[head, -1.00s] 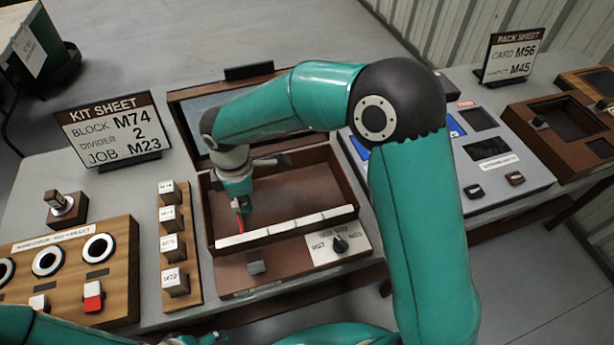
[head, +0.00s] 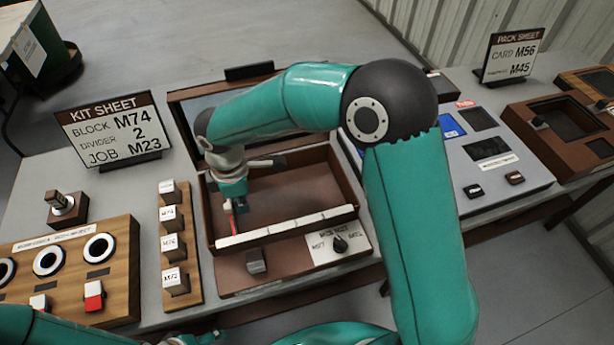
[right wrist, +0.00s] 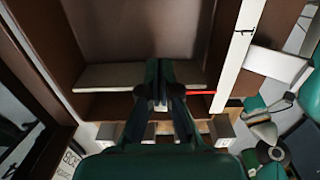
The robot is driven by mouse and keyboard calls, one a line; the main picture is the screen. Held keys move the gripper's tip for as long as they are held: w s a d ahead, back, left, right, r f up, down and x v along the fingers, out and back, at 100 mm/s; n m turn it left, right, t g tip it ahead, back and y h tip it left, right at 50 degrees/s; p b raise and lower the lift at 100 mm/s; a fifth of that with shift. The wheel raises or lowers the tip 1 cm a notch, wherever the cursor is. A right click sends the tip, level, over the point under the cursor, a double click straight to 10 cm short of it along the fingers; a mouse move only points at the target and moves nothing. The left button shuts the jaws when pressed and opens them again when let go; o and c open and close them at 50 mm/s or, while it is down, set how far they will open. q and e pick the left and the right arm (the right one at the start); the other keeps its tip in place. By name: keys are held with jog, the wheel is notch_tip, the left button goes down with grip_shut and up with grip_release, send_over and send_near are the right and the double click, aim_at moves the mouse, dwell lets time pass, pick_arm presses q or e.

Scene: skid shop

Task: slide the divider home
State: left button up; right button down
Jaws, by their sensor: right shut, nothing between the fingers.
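The brown open box (head: 335,185) stands mid-table with its lid raised. A white strip with dark marks (head: 290,226) runs along its front edge. The divider (right wrist: 110,76) shows in the right wrist view as a pale panel across the box, near its left end. A thin red piece (head: 232,217) shows beneath my right gripper (head: 231,200); in the wrist view it reaches the white strip. My right gripper is shut and empty, down in the box beside or against the divider; I cannot tell whether they touch. My left gripper (head: 196,339) shows partly at the bottom edge, jaws unclear.
The kit sheet (head: 112,130) stands at the left, reading divider 2. A rack of labelled blocks (head: 181,245) stands just left of the box. A grey panel (head: 490,150) lies right.

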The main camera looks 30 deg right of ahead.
jog(key=shift+d, duration=0.15)
notch_tip(320, 180, up, 8)
jog(key=p, duration=0.6)
jog(key=shift+s, duration=0.1)
dwell(0.4)
